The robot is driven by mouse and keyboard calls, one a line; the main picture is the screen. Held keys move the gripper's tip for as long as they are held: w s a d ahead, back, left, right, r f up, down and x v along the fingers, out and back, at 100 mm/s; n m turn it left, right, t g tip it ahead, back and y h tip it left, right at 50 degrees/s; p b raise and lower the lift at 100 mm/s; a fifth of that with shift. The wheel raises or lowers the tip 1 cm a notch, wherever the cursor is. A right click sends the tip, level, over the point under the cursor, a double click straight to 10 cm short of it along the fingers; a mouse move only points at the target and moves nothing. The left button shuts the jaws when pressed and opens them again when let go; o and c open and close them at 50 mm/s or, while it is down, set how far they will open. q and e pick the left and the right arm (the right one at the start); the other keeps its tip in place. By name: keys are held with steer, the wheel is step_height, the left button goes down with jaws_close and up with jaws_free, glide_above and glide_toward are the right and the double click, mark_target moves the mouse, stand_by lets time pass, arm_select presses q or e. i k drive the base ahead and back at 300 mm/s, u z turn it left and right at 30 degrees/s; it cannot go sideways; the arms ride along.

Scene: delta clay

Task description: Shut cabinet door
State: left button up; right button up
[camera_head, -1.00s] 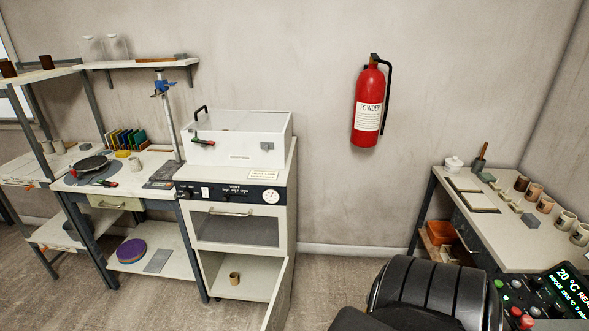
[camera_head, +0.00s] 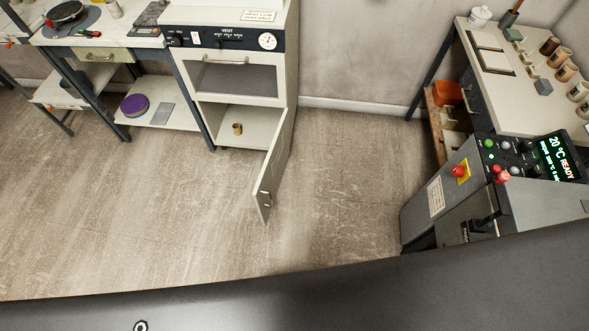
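The white cabinet (camera_head: 292,62) stands against the back wall, left of centre. Its lower door (camera_head: 276,168) is swung open, hinged on the right and reaching out toward me over the floor. A small handle (camera_head: 266,199) sits near the door's free edge. Inside the open lower compartment stands a small brown cup (camera_head: 237,129). Above it, the upper front with a window and a bar handle (camera_head: 226,61) looks closed. Neither gripper is in view.
A workbench (camera_head: 100,38) with a lower shelf holding purple discs (camera_head: 134,105) stands left of the cabinet. A grey control console (camera_head: 448,193) and a table (camera_head: 497,80) with cups stand at the right. The floor (camera_head: 180,220) before the cabinet is clear.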

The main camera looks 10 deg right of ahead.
mark_target(266, 189)
steer(key=i, duration=0.5)
steer(key=u, duration=1.8)
steer(key=k, duration=0.6)
steer(key=z, duration=1.1)
